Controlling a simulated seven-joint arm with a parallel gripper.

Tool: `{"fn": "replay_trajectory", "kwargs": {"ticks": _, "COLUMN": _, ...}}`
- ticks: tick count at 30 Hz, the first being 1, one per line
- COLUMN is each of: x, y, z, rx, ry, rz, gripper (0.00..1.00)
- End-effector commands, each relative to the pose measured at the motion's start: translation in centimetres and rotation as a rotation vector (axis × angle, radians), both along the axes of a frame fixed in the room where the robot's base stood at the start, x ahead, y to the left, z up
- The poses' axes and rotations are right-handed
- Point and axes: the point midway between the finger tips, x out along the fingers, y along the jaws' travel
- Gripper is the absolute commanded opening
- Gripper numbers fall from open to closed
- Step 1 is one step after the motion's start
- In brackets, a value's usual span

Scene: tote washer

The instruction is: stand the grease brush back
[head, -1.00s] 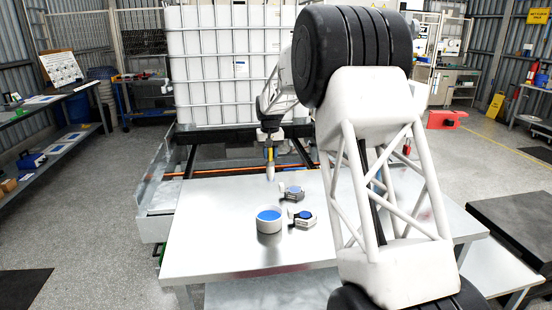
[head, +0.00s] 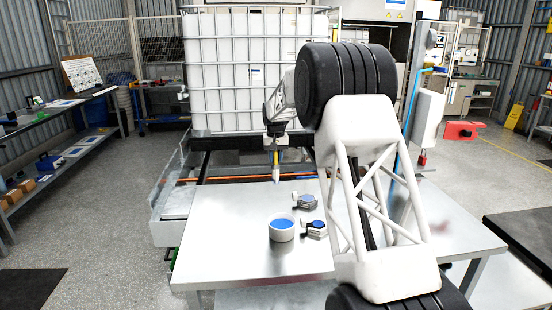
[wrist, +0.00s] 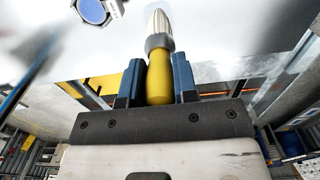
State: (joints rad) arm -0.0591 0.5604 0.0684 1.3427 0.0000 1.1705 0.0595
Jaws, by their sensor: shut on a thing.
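My gripper (head: 274,148) is shut on the grease brush (head: 276,172) and holds it with the bristles pointing down, near the far edge of the metal table (head: 225,225). In the wrist view, the brush's yellow handle (wrist: 159,78) sits between the blue fingers, with a grey collar and pale bristles beyond. A round pale cup (head: 282,235) with a blue inside stands on the table, nearer the camera than the brush. Whether the bristle tip touches the table cannot be told.
Two small dark-and-pale pieces with blue tops, one farther back (head: 307,203) and one nearer (head: 316,229), lie right of the cup. A large white caged tank (head: 250,75) stands behind the table. The table's left part is clear.

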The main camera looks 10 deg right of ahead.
Motion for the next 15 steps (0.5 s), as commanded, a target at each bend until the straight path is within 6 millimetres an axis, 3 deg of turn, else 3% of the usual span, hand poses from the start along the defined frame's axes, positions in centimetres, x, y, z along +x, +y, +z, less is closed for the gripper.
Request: {"fn": "replay_trajectory", "kwargs": {"ticks": 15, "x": 0.0, "y": 0.0, "z": -1.3, "rx": 0.0, "ry": 0.0, "rz": 0.0, "gripper": 0.0}}
